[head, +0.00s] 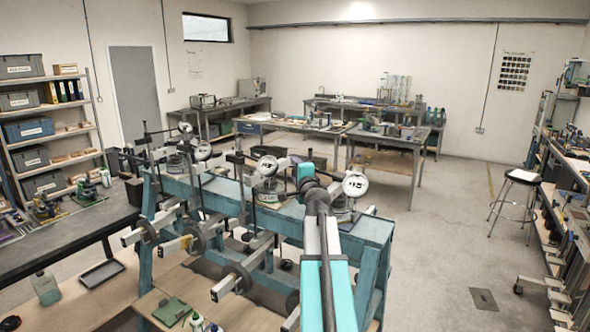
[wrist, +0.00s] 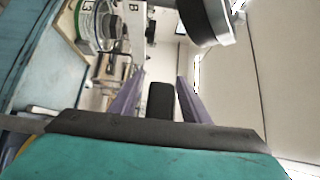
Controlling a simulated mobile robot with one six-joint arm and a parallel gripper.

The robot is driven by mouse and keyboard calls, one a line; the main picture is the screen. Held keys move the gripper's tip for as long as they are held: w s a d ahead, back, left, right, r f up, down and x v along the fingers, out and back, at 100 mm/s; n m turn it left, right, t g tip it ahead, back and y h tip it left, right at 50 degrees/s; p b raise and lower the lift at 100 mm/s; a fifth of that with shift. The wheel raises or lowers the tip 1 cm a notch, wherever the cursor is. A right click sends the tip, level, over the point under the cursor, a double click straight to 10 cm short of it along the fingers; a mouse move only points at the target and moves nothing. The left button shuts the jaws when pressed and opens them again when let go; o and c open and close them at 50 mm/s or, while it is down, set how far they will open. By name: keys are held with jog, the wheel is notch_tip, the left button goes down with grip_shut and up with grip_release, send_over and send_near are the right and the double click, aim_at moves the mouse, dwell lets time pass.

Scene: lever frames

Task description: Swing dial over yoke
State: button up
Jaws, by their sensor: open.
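Several white-faced dials on posts stand along the blue bench (head: 375,228) in the head view. One dial (head: 355,185) is right of my arm, another dial (head: 267,166) is left of it. Others stand farther left. Lever frames with round weights hang over the bench's front; I cannot tell which part is the yoke. My arm reaches over the bench between the two nearest dials, its jaws hidden in that view. In the wrist view my gripper (wrist: 158,88) is open, with a dark upright block between its fingers. A black and silver round dial body (wrist: 208,22) is above right of the fingers, apart from them.
Other worktables (head: 388,140) stand behind the bench and a stool (head: 522,178) at right.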

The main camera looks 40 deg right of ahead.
grip_shut()
jog(key=shift+s+d+f+b, duration=0.1)
jog(key=shift+b, duration=0.45)
